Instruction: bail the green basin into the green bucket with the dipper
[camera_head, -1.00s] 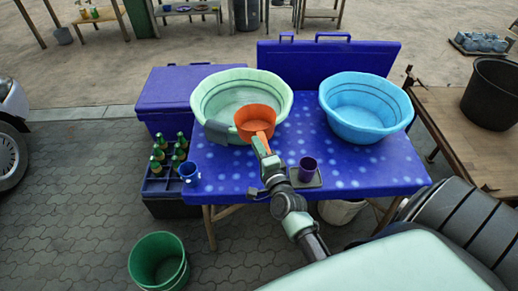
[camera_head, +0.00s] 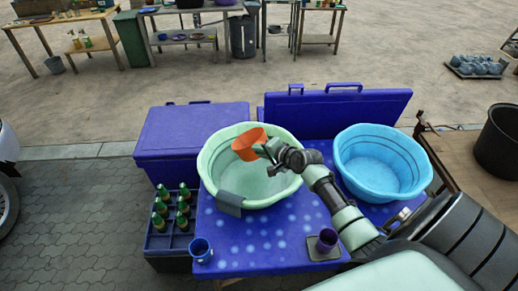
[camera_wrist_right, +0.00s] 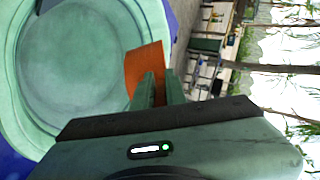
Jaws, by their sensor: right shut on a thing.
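The orange dipper (camera_head: 246,147) is above the far-left part of the green basin (camera_head: 284,196) and appears tilted. I cannot tell whether it holds water or touches the basin wall. My right gripper (camera_head: 270,149) is shut on its handle, with the arm reaching across the basin from the lower right. In the right wrist view, the dipper (camera_wrist_right: 150,60) is beyond the green fingers (camera_wrist_right: 158,90), beside the basin's rim (camera_wrist_right: 163,20). The basin stands on the blue spotted table. The green bucket and my left gripper are out of view.
A blue basin (camera_head: 375,185) stands to the right. A grey flap (camera_head: 229,203) hangs over the green basin's front rim. A blue mug (camera_head: 201,250), a purple cup (camera_head: 326,241) and a bottle crate (camera_head: 170,240) are nearer. A blue cooler (camera_head: 190,140) stands behind left.

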